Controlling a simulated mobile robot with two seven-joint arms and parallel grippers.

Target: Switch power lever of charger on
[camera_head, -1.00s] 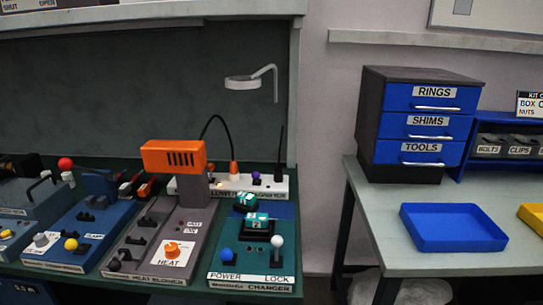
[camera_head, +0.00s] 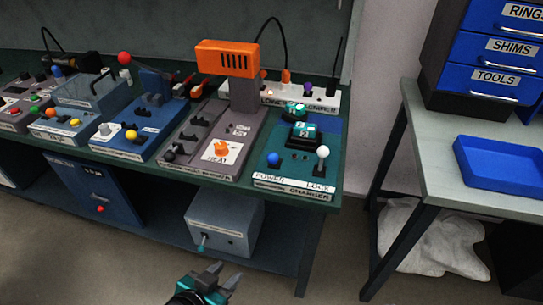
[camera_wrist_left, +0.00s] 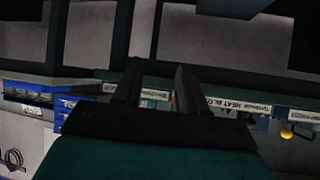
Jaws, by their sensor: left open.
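The charger (camera_head: 258,188) is a teal-topped unit at the right end of the bench in the head view, labelled POWER and LOCK at its front. A blue ball-topped lever (camera_head: 273,159) stands over the POWER label. A white ball-topped lever (camera_head: 322,152) stands taller over the LOCK label. Teal battery-like blocks (camera_head: 303,132) sit behind them. My left gripper (camera_head: 227,271) is open and empty, low in front of the bench and well apart from the charger. Its fingers also show in the left wrist view (camera_wrist_left: 160,80). My right gripper is not in view.
A grey box (camera_head: 224,222) lies on the shelf below. A side table (camera_head: 425,130) with a blue tray (camera_head: 500,165) is at right. Floor space lies between.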

